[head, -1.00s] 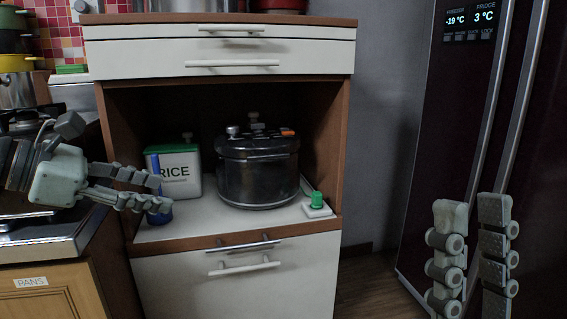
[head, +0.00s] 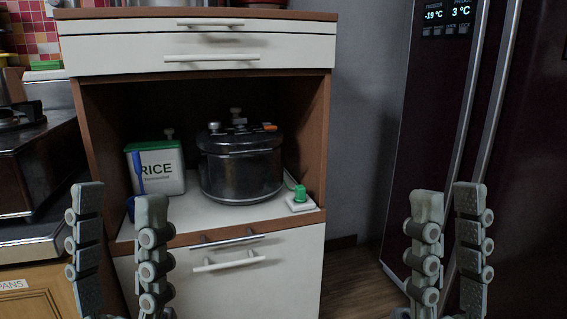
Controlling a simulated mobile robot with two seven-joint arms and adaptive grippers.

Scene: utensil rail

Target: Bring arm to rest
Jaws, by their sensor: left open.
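My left gripper (head: 119,198) is at the lower left, fingers pointing up, open and empty, in front of the cabinet's left edge. My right gripper (head: 448,200) is at the lower right, fingers up and apart, open and empty, in front of the dark fridge. A blue utensil (head: 139,172) stands upright on the cabinet shelf, in front of the rice tin. Its lower part is partly hidden by my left gripper.
The cabinet shelf (head: 215,217) holds a white rice tin (head: 163,176), a dark pressure cooker (head: 241,165) and a green-knobbed socket (head: 300,197). The fridge (head: 530,150) stands right. A stove (head: 30,165) is at the left. Floor shows between cabinet and fridge.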

